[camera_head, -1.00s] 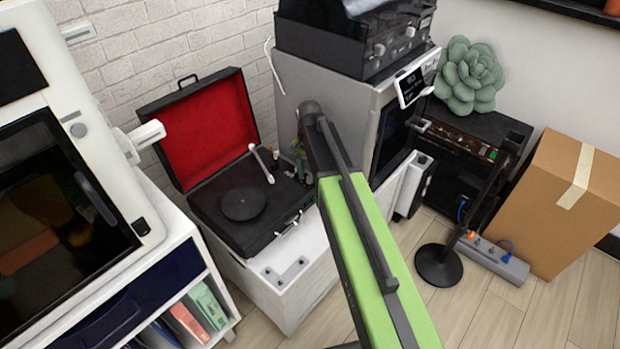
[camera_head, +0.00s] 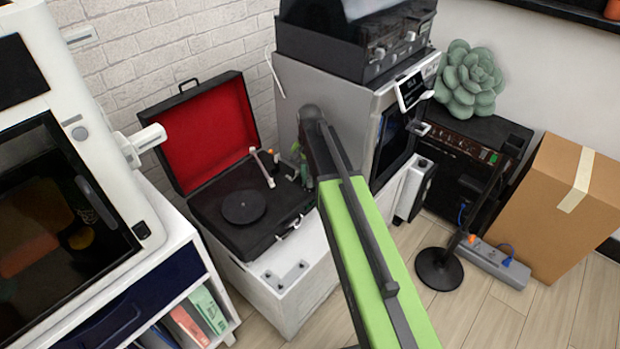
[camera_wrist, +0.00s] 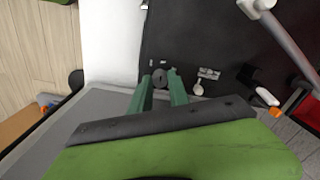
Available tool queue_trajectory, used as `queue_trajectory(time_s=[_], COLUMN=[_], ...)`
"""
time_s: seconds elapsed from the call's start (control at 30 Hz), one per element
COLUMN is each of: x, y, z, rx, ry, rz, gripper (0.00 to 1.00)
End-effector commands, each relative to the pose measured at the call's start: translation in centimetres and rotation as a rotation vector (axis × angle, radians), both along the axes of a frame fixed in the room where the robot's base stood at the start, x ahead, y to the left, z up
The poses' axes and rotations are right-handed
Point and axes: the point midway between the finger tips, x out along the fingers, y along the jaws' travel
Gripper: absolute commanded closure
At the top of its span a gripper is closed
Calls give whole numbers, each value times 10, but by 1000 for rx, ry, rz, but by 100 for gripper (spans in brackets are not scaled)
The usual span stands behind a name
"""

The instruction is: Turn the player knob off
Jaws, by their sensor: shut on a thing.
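The record player (camera_head: 215,165) is an open black case with a red-lined lid, standing on a white cabinet left of my arm. Its turntable disc (camera_head: 243,206) and pale tonearm (camera_head: 262,166) show in the head view. In the wrist view, the small round dark knob (camera_wrist: 160,77) sits on the player's black deck (camera_wrist: 200,40). My gripper (camera_wrist: 158,82) has its two green fingers on either side of the knob, shut on it. In the head view my gripper (camera_head: 304,172) is at the deck's right edge, partly hidden by my arm, and the knob cannot be made out.
A grey cabinet (camera_head: 300,90) with a dark machine on top stands close behind my arm. A white machine (camera_head: 75,130) stands at left. A black stand (camera_head: 439,266), power strip (camera_head: 500,265) and cardboard box (camera_head: 560,210) are at right. In the wrist view, the tonearm (camera_wrist: 285,40) is at upper right.

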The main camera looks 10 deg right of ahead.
Motion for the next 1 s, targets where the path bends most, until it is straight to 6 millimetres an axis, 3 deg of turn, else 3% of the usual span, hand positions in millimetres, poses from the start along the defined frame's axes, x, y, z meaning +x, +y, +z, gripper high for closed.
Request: queue_trajectory(time_s=[0.6,1.0], x=[0,0], y=[0,0], z=[0,0], rx=[0,1], ry=[0,-1], rz=[525,723], gripper=[100,100])
